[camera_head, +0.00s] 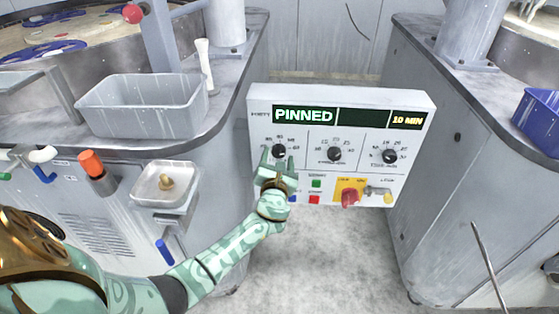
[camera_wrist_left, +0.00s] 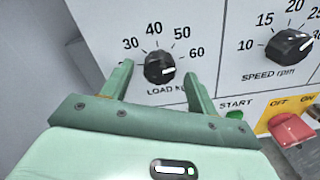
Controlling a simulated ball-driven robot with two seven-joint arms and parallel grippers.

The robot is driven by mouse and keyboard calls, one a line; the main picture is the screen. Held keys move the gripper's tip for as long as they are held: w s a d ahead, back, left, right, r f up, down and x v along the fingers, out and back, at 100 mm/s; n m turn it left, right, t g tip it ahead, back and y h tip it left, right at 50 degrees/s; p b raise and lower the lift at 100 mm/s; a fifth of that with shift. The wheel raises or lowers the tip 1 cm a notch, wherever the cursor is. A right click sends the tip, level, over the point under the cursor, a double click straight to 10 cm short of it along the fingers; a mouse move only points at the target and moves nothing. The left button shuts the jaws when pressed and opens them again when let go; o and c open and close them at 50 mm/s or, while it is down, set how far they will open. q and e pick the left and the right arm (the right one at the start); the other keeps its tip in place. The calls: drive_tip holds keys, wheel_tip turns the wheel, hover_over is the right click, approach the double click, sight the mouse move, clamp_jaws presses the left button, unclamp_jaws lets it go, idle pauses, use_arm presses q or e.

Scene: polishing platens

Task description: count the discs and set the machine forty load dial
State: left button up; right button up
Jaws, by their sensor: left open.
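The white control panel (camera_head: 262,97) has a small label that seems to read FORTY and displays showing PINNED and 10 MIN. Its load dial (camera_head: 279,150) is the left black knob. In the left wrist view the load dial (camera_wrist_left: 158,67) has its white mark pointing right, near or just below the 60. My left gripper (camera_head: 278,160) is open, its two fingers (camera_wrist_left: 158,76) spread on either side of the knob with gaps visible. Blue discs (camera_head: 42,50) lie on the platen at the upper left, partly cut off. My right gripper is out of view.
Speed (camera_head: 334,154) and timer (camera_head: 389,156) dials sit right of the load dial. Below are a green start button (camera_head: 316,183), a red switch (camera_head: 350,198) and a key. A grey tub (camera_head: 140,106) and a blue bin (camera_head: 541,122) stand on the side machines.

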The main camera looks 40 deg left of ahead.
use_arm(q)
drive_tip(key=shift+w+a, duration=0.2)
drive_tip(key=shift+w, duration=0.1)
drive_tip(key=c, duration=1)
